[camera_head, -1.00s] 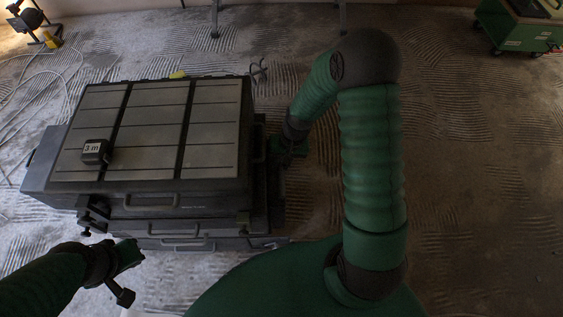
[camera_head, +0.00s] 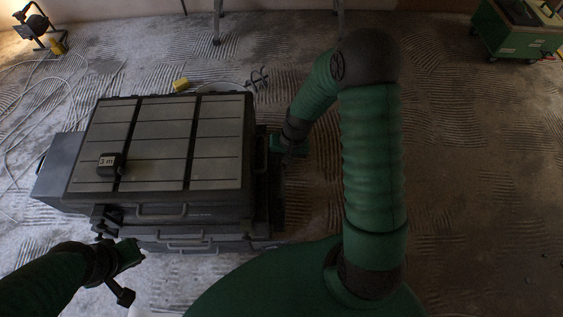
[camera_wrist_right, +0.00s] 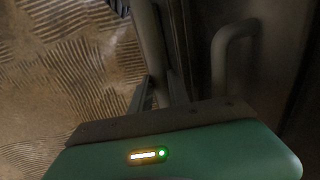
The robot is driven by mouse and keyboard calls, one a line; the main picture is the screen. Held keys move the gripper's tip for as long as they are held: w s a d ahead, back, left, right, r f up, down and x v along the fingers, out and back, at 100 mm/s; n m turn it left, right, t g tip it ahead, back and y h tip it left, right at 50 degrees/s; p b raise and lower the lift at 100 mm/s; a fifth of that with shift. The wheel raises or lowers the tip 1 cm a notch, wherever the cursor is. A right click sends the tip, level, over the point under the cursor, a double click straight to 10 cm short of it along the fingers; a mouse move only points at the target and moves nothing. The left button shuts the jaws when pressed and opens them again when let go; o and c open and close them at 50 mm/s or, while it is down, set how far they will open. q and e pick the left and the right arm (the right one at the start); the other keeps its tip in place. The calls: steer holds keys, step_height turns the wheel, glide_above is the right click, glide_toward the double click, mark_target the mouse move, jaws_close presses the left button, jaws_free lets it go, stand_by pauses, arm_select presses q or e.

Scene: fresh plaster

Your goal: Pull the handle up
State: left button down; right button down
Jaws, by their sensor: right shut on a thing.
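A dark stack of tool cases (camera_head: 165,212) stands left of centre in the head view, with grey panels on its lid. My right gripper (camera_head: 280,146) is at its right side, partly hidden by my own wrist. In the right wrist view, a grey tube (camera_wrist_right: 150,45) runs down behind my gripper's green housing, and a curved grey handle (camera_wrist_right: 222,50) stands apart on the dark wall. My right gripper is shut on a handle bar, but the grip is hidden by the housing. My left gripper (camera_head: 134,254) hangs off the front left corner, touching nothing visible; its jaws are unclear.
A black tape measure (camera_head: 110,164) marked 3 m lies on the lid. A yellow block (camera_head: 180,84) and cables (camera_head: 75,95) lie on the floor behind and left. A green cart (camera_head: 515,35) stands far right.

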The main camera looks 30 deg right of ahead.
step_height(320, 180, up, 30)
steer(key=p, duration=2.4)
steer(key=shift+w, duration=0.2)
steer(key=shift+d+f, duration=0.1)
steer(key=c, duration=1.5)
jaws_free()
steer(key=shift+o, duration=1.2)
steer(key=shift+s, duration=0.25)
